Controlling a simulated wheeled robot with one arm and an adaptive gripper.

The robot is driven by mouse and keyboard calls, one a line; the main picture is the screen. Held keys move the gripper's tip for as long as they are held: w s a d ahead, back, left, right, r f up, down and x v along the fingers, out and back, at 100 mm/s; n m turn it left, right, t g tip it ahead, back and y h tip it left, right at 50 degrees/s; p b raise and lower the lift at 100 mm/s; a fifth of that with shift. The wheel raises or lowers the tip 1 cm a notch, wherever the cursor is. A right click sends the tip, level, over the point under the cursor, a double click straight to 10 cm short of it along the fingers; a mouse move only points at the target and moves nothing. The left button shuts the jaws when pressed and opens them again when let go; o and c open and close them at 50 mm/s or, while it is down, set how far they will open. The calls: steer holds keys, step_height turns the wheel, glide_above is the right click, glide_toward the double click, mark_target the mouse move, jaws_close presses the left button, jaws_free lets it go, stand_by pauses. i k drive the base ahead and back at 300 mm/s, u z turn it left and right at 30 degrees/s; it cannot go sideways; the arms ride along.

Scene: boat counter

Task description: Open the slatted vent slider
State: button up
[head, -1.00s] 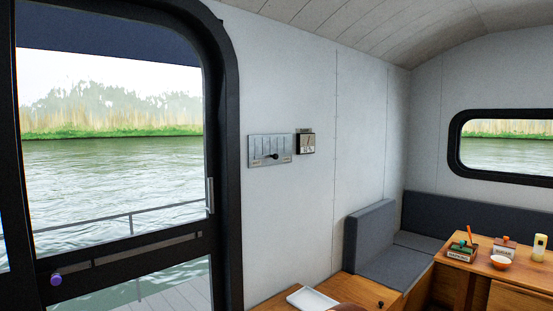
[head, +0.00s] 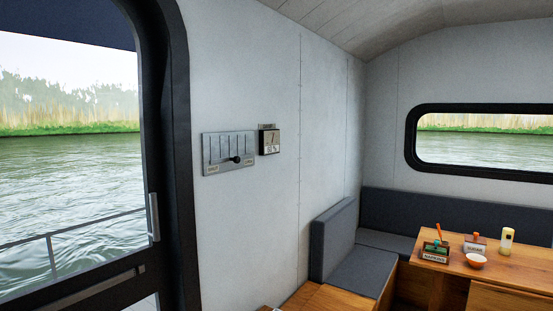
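The slatted vent slider is a grey metal plate (head: 212,160) on the white wall, right of the dark door frame. It has several upright slats and a small label at each lower corner; the left one seems to read "SHUT". A black knob (head: 236,160) on a short horizontal rod sits right of the plate's middle. The slots between the slats are too small to judge as open or closed. My gripper is not in view.
A small framed gauge (head: 269,141) hangs just right of the vent. The dark door frame (head: 177,160) stands to its left. Below right are a grey cushioned bench (head: 362,272) and a wooden table (head: 450,262) with several small items.

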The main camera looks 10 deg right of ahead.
mark_target(236, 160)
steer(key=z, duration=0.2)
steer(key=i, duration=0.7)
steer(key=u, duration=0.7)
steer(key=i, duration=0.7)
steer(key=u, duration=0.65)
